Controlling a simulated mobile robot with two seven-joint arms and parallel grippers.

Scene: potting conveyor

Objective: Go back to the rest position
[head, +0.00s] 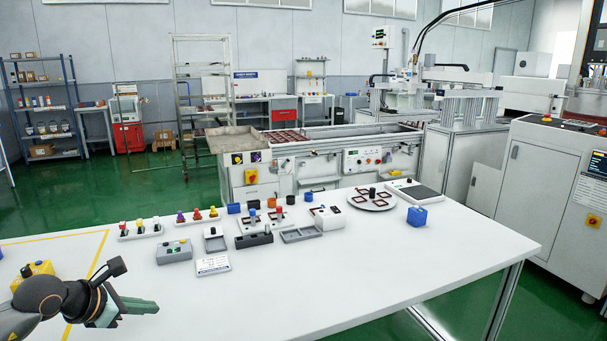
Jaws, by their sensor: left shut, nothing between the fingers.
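My left gripper (140,306) shows at the lower left of the head view. Its arm comes in from the left edge, and the green fingers are shut with nothing between them. It is over the front left part of the white table (330,270), apart from the objects standing there. My right gripper is not in view.
A yellow block (36,272) is close behind my left arm. The table's front middle is clear.

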